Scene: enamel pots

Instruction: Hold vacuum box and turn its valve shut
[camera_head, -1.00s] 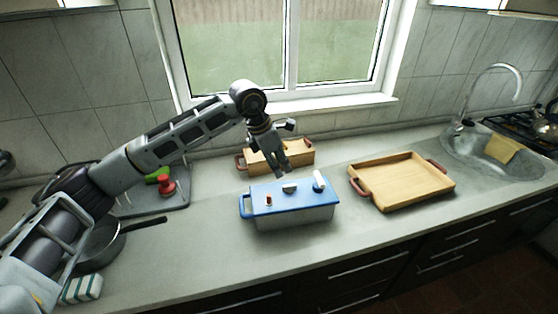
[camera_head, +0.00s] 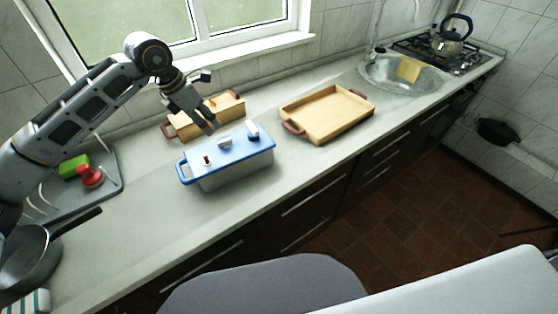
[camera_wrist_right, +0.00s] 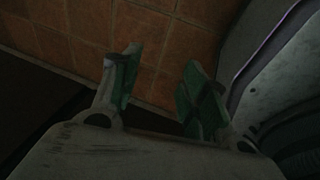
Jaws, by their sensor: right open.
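The vacuum box (camera_head: 235,168) stands on the counter in the head view, with a translucent grey body, a blue lid (camera_head: 232,150) and a blue handle at its left end. White fittings (camera_head: 224,142) and a small red piece (camera_head: 207,160) sit on the lid. I cannot tell for sure which fitting is the valve. My left gripper (camera_head: 207,122) points down just behind and above the lid, apart from the handle. Its finger opening is unclear. My right gripper (camera_wrist_right: 160,72) is open and empty in the right wrist view, its green-padded fingers over brown floor tiles.
A wooden box (camera_head: 222,107) stands behind the vacuum box. A wooden tray (camera_head: 325,115) lies to its right, with the sink (camera_head: 425,82) beyond. A pan (camera_head: 30,257) and a grey rack (camera_head: 107,180) are at left. Counter in front of the box is clear.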

